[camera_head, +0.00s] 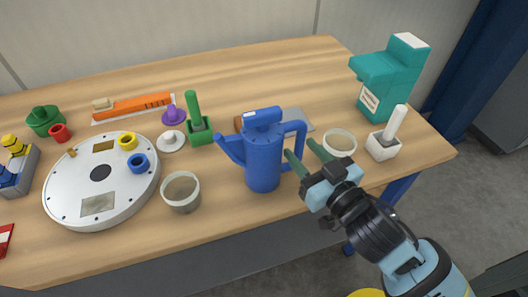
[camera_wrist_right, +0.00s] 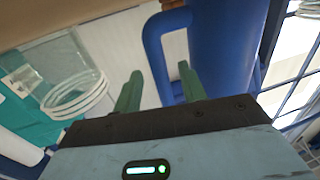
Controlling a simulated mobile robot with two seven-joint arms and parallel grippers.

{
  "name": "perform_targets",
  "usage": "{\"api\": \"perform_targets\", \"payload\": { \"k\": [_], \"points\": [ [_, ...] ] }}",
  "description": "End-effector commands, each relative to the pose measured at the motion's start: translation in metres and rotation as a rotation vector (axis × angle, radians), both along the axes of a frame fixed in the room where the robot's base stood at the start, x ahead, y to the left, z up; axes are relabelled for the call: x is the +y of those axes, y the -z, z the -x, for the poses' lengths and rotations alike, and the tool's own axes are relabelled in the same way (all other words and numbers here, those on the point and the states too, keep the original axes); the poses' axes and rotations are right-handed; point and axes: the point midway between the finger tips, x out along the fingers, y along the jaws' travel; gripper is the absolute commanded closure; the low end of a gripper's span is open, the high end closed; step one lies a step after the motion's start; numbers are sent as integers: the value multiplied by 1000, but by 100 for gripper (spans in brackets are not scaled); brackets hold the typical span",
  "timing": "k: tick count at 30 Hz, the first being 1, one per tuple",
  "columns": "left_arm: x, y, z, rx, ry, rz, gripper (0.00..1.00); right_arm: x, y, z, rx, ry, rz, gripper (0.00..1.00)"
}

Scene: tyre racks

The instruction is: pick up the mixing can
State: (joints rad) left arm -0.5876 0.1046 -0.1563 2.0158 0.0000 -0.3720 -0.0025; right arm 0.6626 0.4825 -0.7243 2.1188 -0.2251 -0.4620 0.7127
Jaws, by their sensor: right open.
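The mixing can is a blue can (camera_head: 263,160) with a spout on its left and a loop handle (camera_head: 300,132) on its right, standing upright near the table's front edge. In the right wrist view, the can body (camera_wrist_right: 225,45) and its handle (camera_wrist_right: 153,45) show at the top. My right gripper (camera_head: 302,150) is open and empty at the handle side. In the wrist view, the handle appears between its two green fingers (camera_wrist_right: 160,82); I cannot tell whether they touch it. My left gripper is not in view.
A clear cup (camera_head: 340,143) and a white holder (camera_head: 383,146) stand right of the can, with a teal container (camera_head: 390,80) behind. Another cup (camera_head: 181,193) and a round silver plate (camera_head: 102,210) lie left. A green holder (camera_head: 199,130) stands behind left.

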Motion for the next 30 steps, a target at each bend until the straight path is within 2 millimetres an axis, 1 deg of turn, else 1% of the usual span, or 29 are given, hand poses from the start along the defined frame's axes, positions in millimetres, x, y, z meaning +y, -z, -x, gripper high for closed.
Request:
{"api": "perform_targets", "payload": {
  "k": [1,4,12,13,22,30],
  "points": [
    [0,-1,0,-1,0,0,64,4,-1,-6,-2,0,0,59],
    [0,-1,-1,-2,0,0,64,9,-1,-13,0,-1,-1,59],
    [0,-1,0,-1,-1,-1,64,11,0,-15,1,0,-1,59],
    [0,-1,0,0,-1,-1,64,11,0,-15,1,0,-1,60],
    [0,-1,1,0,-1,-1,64,11,0,-15,1,0,-1,99],
    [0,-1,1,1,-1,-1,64,11,-1,-15,-1,-1,-3,100]
  ]
}}
